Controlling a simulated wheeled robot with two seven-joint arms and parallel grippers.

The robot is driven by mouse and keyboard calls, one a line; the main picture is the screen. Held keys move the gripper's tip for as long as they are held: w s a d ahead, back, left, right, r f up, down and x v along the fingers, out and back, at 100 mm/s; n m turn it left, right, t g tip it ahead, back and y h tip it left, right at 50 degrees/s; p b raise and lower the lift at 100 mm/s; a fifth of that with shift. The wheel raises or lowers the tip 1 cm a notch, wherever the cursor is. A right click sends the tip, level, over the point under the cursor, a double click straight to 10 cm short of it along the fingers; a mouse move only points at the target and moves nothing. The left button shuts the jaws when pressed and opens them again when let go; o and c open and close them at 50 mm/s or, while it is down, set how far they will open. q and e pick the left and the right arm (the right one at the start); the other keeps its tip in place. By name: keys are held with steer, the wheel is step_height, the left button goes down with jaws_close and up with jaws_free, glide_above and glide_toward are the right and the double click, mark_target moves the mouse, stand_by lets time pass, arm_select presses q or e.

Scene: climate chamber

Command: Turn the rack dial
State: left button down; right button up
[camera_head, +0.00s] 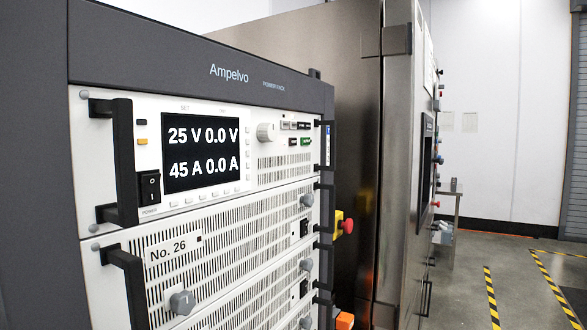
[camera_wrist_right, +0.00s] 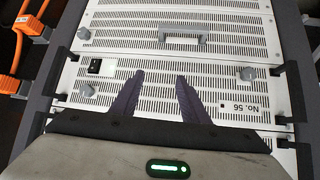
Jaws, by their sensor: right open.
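The power rack (camera_head: 200,66) stands at the left in the head view. Its top unit has a lit screen (camera_head: 201,150) reading 25 V 0.0 V and 45 A 0.0 A, with a pale round dial (camera_head: 266,132) to its right. Grey knobs (camera_head: 182,302) sit on the units below, more of them at the right edge (camera_head: 307,200). No gripper shows in the head view.
Black handles (camera_head: 122,160) stick out from the rack front. A metal chamber (camera_head: 400,170) with a red button (camera_head: 347,226) stands beyond it. Floor (camera_head: 470,260) with striped tape is clear at the right. Orange connectors (camera_wrist_right: 33,28) and a grey handle (camera_wrist_right: 183,37) show in the wrist view.

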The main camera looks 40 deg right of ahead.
steer(key=w+d+r+n+t+y+b, duration=0.1)
steer(key=w+d+r+t, duration=0.15)
steer(key=r, duration=1.15)
steer(key=w+d+r+n+t, duration=0.1)
steer(key=d+r, duration=0.2)
steer(key=r, duration=1.2)
steer(key=s+r+t+y, duration=0.1)
steer(key=s+r+t, duration=0.25)
steer(key=r, duration=1.15)
steer(key=n+y+p, duration=0.2)
steer(key=p, duration=0.4)
glide_toward(273, 133)
steer(key=shift+t, duration=0.3)
steer(key=x, duration=0.6)
steer(key=shift+w, duration=0.1)
steer(key=shift+w+a+f+p, duration=0.15)
steer(key=shift+w+a+p, duration=0.1)
steer(key=shift+w+p, duration=0.4)
steer(key=shift+w+a+f, duration=0.1)
steer(key=shift+a, duration=0.05)
arm_select(q)
steer(key=r, duration=0.1)
steer(key=a+r, duration=0.1)
steer(key=r, duration=0.2)
steer(key=shift+a, duration=0.25)
steer(key=shift+s, duration=0.1)
